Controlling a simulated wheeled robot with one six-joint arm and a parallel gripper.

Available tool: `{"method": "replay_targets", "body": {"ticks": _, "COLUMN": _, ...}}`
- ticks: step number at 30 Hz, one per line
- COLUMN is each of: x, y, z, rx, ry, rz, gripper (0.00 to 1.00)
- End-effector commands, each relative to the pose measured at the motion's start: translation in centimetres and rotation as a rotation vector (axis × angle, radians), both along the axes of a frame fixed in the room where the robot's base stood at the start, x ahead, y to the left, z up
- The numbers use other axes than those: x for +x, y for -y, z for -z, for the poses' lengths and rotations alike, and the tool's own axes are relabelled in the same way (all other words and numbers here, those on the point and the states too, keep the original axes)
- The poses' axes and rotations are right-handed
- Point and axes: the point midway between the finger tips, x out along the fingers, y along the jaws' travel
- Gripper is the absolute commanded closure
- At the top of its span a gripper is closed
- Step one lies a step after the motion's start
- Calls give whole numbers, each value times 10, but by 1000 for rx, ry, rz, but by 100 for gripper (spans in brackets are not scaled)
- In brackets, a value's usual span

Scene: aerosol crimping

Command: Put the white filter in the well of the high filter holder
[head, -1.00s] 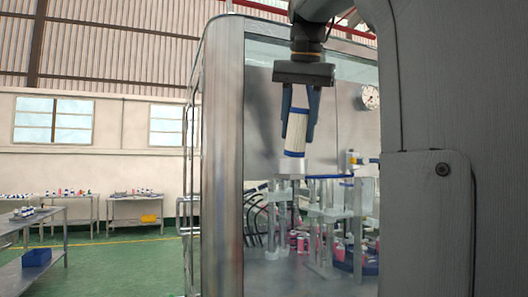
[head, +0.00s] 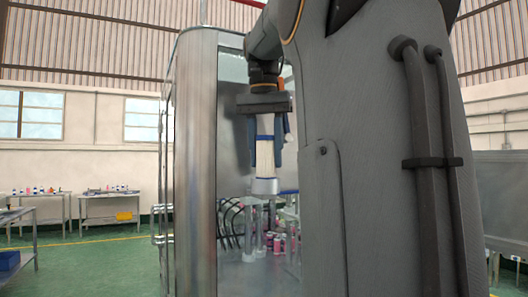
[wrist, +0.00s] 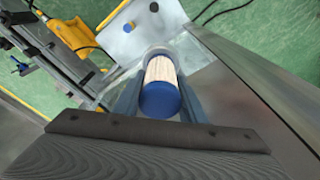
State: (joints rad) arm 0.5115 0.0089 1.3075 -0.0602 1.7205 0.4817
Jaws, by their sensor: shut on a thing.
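The white filter (head: 264,156) is upright, with a pleated white body and a blue band near its top. My gripper (head: 264,145) points down and is shut on it, one finger on each side. Below it is the pale grey cup of the high filter holder (head: 264,187).
A metal cabinet post (head: 195,160) stands left of the gripper. Pink cans (head: 279,244) and clear posts are below, inside the machine. Yellow equipment (wrist: 72,35) is on the green floor.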

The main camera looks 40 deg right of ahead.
Motion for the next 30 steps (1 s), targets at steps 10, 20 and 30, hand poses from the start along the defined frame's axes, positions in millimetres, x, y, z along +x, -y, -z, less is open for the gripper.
{"method": "replay_targets", "body": {"ticks": 10, "x": -1, "y": 0, "z": 19, "rx": 0, "ry": 2, "rz": 2, "gripper": 86}}
{"method": "replay_targets", "body": {"ticks": 20, "x": -1, "y": 0, "z": 22, "rx": 0, "ry": 2, "rz": 2, "gripper": 49}}
{"method": "replay_targets", "body": {"ticks": 30, "x": -1, "y": 0, "z": 21, "rx": 0, "ry": 2, "rz": 2, "gripper": 44}}
